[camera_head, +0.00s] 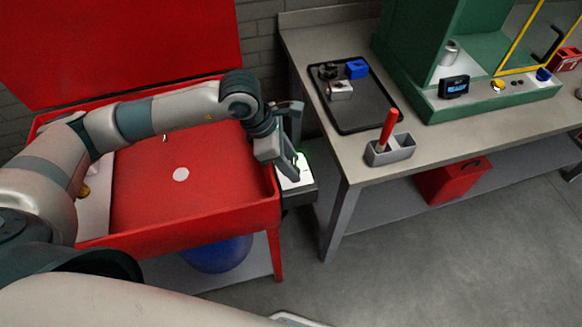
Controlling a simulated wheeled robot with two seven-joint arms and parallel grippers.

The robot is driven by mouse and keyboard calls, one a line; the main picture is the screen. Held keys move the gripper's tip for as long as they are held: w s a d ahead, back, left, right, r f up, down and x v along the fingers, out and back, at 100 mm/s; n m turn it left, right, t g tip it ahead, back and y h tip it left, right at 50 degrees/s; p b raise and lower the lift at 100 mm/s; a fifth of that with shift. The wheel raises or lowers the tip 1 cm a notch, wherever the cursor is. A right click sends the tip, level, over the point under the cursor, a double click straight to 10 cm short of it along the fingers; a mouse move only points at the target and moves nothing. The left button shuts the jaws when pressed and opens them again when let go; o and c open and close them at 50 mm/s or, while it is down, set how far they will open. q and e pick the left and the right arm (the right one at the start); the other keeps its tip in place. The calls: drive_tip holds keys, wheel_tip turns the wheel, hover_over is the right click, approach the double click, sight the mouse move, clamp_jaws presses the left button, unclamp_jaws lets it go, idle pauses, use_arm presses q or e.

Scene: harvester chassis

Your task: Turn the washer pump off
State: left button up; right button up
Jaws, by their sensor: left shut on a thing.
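The red parts washer (190,190) stands at the left with its lid (120,45) raised. A small dark control box with a pale top (296,183) sits against the washer's right side. A green glow (303,156) shows on it beside my gripper. My left arm reaches across the washer, and my left gripper (294,172) points down at this box, its fingers shut on the switch there. The fingers and wrist hide most of the switch, so its position cannot be told. My right gripper is not in view.
A grey workbench (300,45) stands just right of the box, bearing a black tray (350,115) with small parts, a grey holder (391,150) with a red-handled tool (388,130), and a green machine frame (430,110). A red toolbox (452,181) sits on its lower shelf.

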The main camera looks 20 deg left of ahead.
use_arm(q)
drive_tip(key=shift+n+t+b, duration=0.5)
drive_tip(key=shift+n+b, duration=0.55)
drive_tip(key=shift+n, duration=0.25)
drive_tip(key=shift+r, duration=0.1)
drive_tip(key=o, duration=1)
drive_tip(key=shift+o, duration=0.2)
